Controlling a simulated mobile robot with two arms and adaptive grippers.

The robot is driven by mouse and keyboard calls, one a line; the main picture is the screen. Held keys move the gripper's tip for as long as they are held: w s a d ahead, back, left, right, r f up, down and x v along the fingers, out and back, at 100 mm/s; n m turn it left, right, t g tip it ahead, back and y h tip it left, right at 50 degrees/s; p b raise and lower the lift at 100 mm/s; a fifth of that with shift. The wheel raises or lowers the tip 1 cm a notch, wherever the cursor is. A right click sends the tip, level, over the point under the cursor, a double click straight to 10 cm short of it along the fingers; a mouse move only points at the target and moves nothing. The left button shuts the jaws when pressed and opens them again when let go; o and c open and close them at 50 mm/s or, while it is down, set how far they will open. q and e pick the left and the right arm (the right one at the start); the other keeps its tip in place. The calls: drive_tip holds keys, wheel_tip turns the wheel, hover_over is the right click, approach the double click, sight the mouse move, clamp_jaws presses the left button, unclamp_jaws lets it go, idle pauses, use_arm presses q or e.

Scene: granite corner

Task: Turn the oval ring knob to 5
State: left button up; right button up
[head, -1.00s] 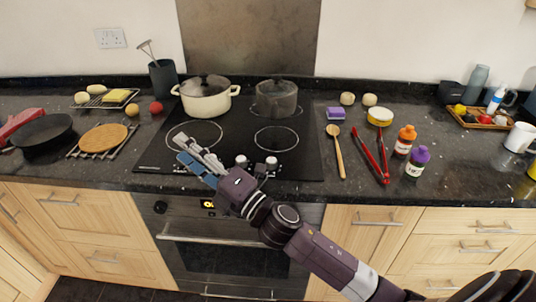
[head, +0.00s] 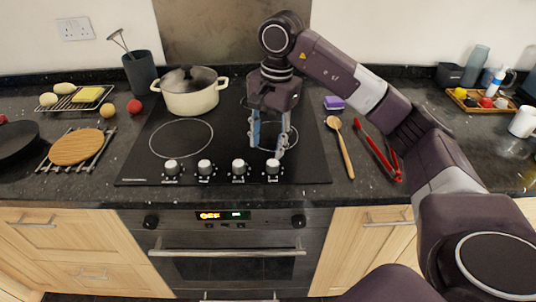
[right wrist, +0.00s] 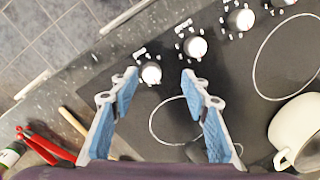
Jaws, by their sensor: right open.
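Four white-topped knobs stand in a row along the front of the black hob (head: 145,172): far-left (head: 171,167), second (head: 205,167), third (head: 239,168) and far-right (head: 273,167). I cannot tell which is the oval ring knob; the small marks beside them are too small to read. My right gripper (head: 268,148) hangs fingers-down just behind the far-right knob. It is open and empty. In the right wrist view, the far-right knob (right wrist: 151,73) shows between the gripper's fingertips (right wrist: 160,80), with no contact visible. My left gripper is not in view.
A cream pot (head: 190,97) stands at the hob's back left. A wooden spoon (head: 342,148) and red tongs (head: 378,150) lie right of the hob. The oven front (head: 230,250) is below the knobs. The front-left ring (head: 181,138) is bare.

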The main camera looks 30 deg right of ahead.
sight(273, 162)
drive_tip(key=shift+s+d+r+h, duration=0.1)
drive_tip(key=shift+d+r+h, duration=0.05)
drive_tip(key=shift+d, duration=0.3)
drive_tip(key=shift+d+r+h, duration=0.15)
drive_tip(key=shift+d, duration=0.3)
drive_tip(key=shift+s+d+f, duration=0.1)
drive_tip(key=shift+d+f, duration=0.05)
drive_tip(key=shift+d, duration=0.05)
drive_tip(key=f+p, duration=0.1)
drive_tip(key=f, duration=0.6)
drive_tip(key=shift+a+f, duration=0.15)
drive_tip(key=shift+a, duration=0.05)
drive_tip(key=c, duration=1.2)
drive_tip(key=shift+o, duration=0.2)
